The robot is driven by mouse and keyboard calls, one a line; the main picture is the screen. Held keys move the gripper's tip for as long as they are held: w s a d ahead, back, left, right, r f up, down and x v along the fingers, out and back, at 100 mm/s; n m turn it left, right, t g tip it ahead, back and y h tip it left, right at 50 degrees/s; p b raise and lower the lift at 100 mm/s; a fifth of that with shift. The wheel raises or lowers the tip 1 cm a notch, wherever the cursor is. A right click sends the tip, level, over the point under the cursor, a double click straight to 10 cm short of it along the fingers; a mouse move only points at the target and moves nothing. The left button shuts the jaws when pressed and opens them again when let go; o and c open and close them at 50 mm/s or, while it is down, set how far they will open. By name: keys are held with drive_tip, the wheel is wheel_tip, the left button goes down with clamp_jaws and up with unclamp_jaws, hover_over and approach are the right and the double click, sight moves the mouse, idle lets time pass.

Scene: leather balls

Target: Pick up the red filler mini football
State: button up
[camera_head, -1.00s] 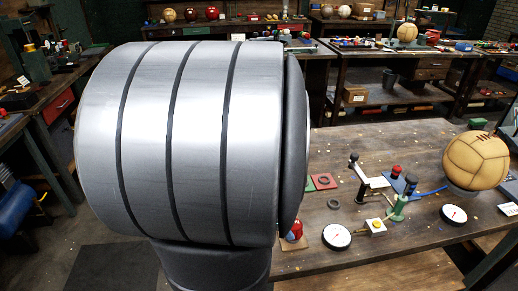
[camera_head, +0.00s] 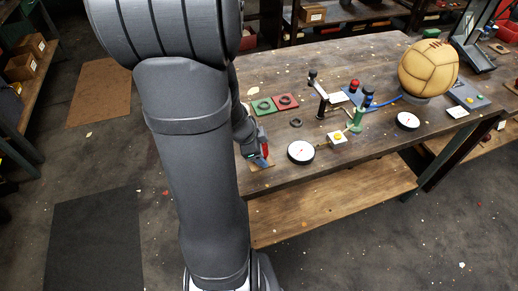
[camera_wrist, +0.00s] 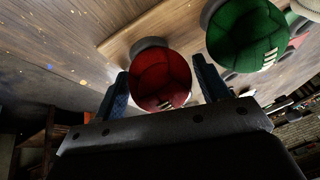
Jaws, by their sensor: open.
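The red mini football (camera_wrist: 160,82) sits on a small grey ring base (camera_wrist: 150,44) in the wrist view. It shows between the two blue fingers of my gripper (camera_wrist: 161,78), which are open, with a narrow gap visible on each side. I cannot tell how deep the ball is between them. In the head view the red ball (camera_head: 265,152) shows only as a sliver at the table's near left edge, mostly hidden by my gripper (camera_head: 256,155) and arm.
A green ball (camera_wrist: 246,36) stands close beside the red one in the wrist view. The wooden table (camera_head: 350,55) also holds green and red ring mats, a white dial (camera_head: 301,152), a valve fixture (camera_head: 352,118) and a large tan ball (camera_head: 428,68) on the right.

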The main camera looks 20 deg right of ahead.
drive_tip(key=c, duration=0.8)
drive_tip(key=shift+r, duration=0.15)
